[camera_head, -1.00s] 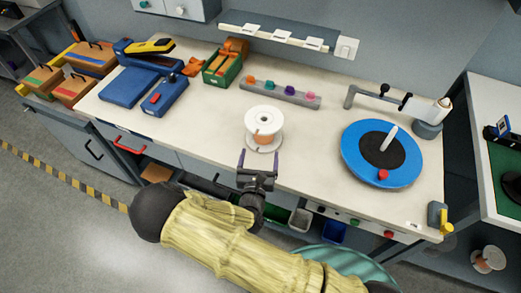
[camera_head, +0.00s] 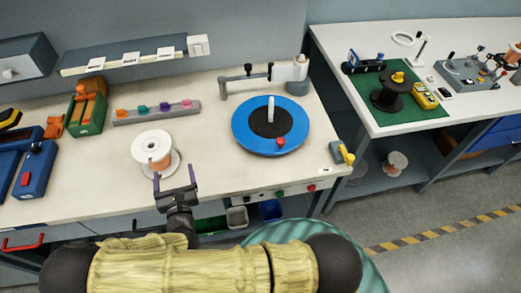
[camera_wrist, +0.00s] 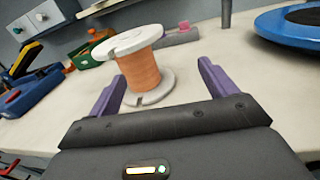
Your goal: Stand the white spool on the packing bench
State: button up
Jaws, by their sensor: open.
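A white-flanged spool (camera_head: 152,149) wound with copper-coloured wire stands upright on the long pale bench (camera_head: 205,140), near its front edge. It also shows in the wrist view (camera_wrist: 139,68), just beyond the fingers and left of centre. My gripper (camera_head: 174,173) is open and empty at the bench's front edge, close to the spool and slightly to its right. Its purple fingers (camera_wrist: 160,84) are spread, with nothing gripped between them. Another pale-flanged, copper-wound spool (camera_head: 396,163) stands on the shelf under the right bench (camera_head: 345,80). Neither bench carries a readable name.
A blue turntable (camera_head: 249,135) with a central peg stands right of the spool, below a grey arm fixture (camera_head: 264,75). A rack of coloured pieces (camera_head: 156,113) lies behind the spool. The right bench holds a green mat (camera_head: 430,114) with a black spool (camera_head: 390,98) and instruments.

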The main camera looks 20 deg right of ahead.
jog(key=w+d+r+m+g+h, duration=0.1)
jog(key=d+r+m+g+h, duration=0.1)
jog(key=d+m+h, duration=0.4)
jog(key=w+d+r+m+g+h, duration=0.1)
jog(key=d+r+m+g+h, duration=0.2)
jog(key=d, duration=0.6)
jog(key=s+d+r+m+g+h, duration=0.1)
jog(key=s+d+m+g+h, duration=0.1)
jog(key=s+d+m+g, duration=0.75)
jog(key=s+d+r+m+y, duration=0.2)
jog(key=r+m+y, duration=0.7)
jog(key=m, duration=0.8)
jog(key=shift+d+r+g+y, duration=0.15)
jog(key=shift+d+g+y, duration=0.2)
jog(key=shift+d+y, duration=0.45)
